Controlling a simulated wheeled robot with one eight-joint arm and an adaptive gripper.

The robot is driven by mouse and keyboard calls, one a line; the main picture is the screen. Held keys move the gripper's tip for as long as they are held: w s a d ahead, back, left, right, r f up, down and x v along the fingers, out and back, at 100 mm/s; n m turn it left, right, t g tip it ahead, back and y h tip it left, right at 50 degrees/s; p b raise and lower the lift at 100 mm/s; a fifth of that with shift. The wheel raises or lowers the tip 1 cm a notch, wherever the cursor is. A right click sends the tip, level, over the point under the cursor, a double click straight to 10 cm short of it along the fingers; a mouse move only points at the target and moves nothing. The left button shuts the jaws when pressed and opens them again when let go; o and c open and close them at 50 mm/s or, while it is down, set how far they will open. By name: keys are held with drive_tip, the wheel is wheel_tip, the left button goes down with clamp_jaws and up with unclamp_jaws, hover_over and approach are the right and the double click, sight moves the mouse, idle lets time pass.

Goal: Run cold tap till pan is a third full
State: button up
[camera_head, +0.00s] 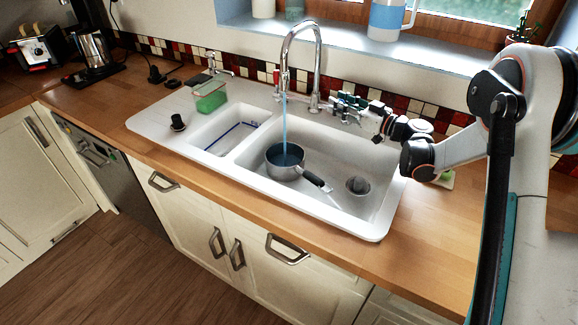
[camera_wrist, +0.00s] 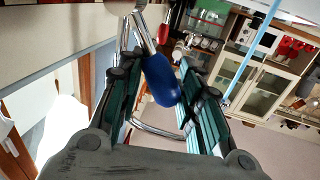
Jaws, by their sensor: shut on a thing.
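A steel pan (camera_head: 271,163) with a dark handle sits in the right basin of the white sink (camera_head: 372,226). The curved chrome tap (camera_head: 318,62) stands behind it. A blue water stream (camera_head: 285,122) runs from its spout into the pan, and water shows inside the pan; the exact level is hard to read. My gripper (camera_head: 345,104) is at the right side of the tap base. In the wrist view its fingers (camera_wrist: 165,98) are shut on the blue cold tap handle (camera_wrist: 163,80). In the head view my gripper hides that handle.
The left basin (camera_head: 226,126) holds a blue-edged item. A green sponge holder (camera_head: 210,98) and a small dispenser tap stand at the sink's back left. A blue-and-white jug (camera_head: 385,20) is on the sill above my arm. The wooden counter (camera_head: 440,235) at right is mostly clear.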

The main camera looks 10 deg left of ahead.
drive_tip(key=shift+d, duration=0.1)
drive_tip(key=shift+w+d+r, duration=0.15)
drive_tip(key=shift+w, duration=0.3)
drive_tip(key=shift+w+d+r, duration=0.2)
drive_tip(key=shift+w, duration=0.3)
drive_tip(key=shift+w+d+r, duration=0.15)
drive_tip(key=shift+w, duration=0.3)
clamp_jaws()
drive_tip(key=shift+s, duration=0.1)
idle(6.0)
